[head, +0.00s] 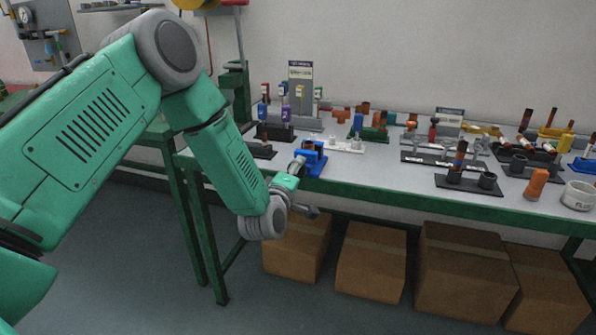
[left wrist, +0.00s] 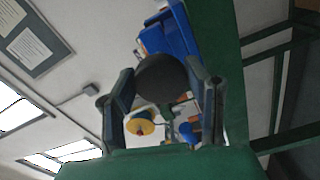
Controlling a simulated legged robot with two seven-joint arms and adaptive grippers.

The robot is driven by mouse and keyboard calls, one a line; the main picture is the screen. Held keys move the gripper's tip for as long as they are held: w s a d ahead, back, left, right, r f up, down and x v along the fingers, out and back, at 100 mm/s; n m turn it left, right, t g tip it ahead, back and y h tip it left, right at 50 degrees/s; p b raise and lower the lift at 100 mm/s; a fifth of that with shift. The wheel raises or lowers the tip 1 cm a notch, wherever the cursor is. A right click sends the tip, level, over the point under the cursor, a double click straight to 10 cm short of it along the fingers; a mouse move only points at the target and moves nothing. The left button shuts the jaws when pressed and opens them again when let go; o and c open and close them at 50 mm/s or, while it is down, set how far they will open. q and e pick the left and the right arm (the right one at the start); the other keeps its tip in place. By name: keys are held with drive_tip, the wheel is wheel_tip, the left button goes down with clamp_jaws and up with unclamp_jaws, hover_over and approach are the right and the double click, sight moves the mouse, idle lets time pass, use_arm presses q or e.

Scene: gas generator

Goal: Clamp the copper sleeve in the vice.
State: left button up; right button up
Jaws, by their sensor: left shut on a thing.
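The small blue vice (head: 316,167) stands at the front edge of the grey workbench. A brown, copper-coloured piece (head: 314,146), likely the copper sleeve, shows at the top of the vice; whether its jaws touch it is too small to tell. My left gripper (head: 297,166) is at the left front side of the vice. In the left wrist view its two fingers (left wrist: 163,90) are shut on a dark round knob (left wrist: 161,77), seemingly the vice's handle. The blue vice body (left wrist: 180,35) shows just beyond the knob. My right gripper is not in view.
The workbench (head: 400,185) carries dark stands with pipe fittings (head: 468,183), an orange cylinder (head: 536,184) and a white round container (head: 578,195) to the right. Cardboard boxes (head: 371,265) stand below. The bench front is bare between the vice and the nearest stand.

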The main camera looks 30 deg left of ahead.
use_arm(q)
drive_tip(key=shift+a+f, duration=0.1)
drive_tip(key=shift+a, duration=0.15)
drive_tip(key=shift+s+m+p, duration=0.1)
drive_tip(key=shift+m+p, duration=0.3)
drive_tip(key=shift+m, duration=0.9)
drive_tip(key=shift+f, duration=0.1)
drive_tip(key=o, duration=1.3)
drive_tip(key=shift+d, duration=0.1)
